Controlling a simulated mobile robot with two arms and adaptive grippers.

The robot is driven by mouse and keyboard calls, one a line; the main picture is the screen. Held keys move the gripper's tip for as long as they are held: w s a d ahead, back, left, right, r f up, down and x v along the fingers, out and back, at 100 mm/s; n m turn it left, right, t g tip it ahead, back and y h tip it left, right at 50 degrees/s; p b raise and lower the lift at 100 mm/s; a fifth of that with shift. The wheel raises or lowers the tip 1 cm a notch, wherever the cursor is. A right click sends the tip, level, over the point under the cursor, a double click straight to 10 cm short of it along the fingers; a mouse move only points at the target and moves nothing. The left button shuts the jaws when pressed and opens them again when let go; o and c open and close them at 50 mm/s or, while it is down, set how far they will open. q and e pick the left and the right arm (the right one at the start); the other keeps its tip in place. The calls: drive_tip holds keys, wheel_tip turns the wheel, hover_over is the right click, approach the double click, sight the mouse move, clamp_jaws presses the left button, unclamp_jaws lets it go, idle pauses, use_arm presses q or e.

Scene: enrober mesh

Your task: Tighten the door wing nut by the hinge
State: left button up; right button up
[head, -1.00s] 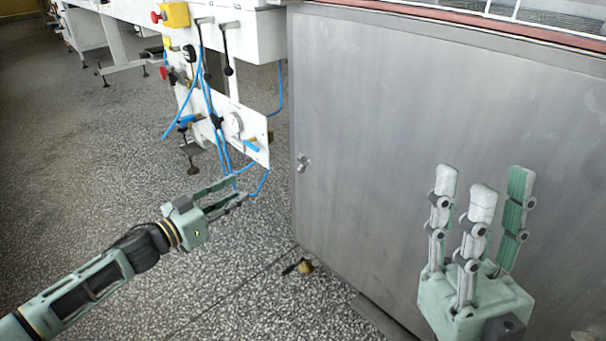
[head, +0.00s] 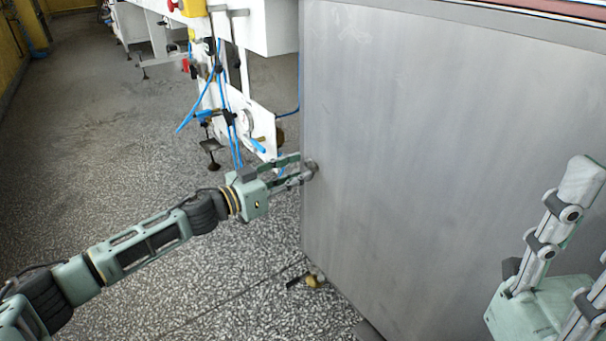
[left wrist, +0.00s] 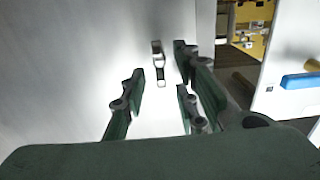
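The door wing nut (head: 314,166) is a small metal piece on the left edge of the grey steel door (head: 430,170). In the left wrist view the wing nut (left wrist: 158,64) stands upright, just beyond the fingertips and roughly between them. My left gripper (head: 304,168) is at the door edge, its fingers pointing right at the nut; its fingers (left wrist: 162,85) are apart with nothing held. The head view does not show whether they touch the nut. My right gripper (head: 588,215) is at the right edge, partly cut off, its visible fingers extended and empty.
A white machine frame (head: 262,125) with blue hoses and a blue-handled valve stands behind my left gripper. A small brass fitting (head: 314,281) lies low by the door's bottom corner. The speckled floor (head: 110,170) on the left is clear.

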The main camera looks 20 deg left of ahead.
use_arm(q)
drive_tip(key=shift+x, duration=1.05)
clamp_jaws()
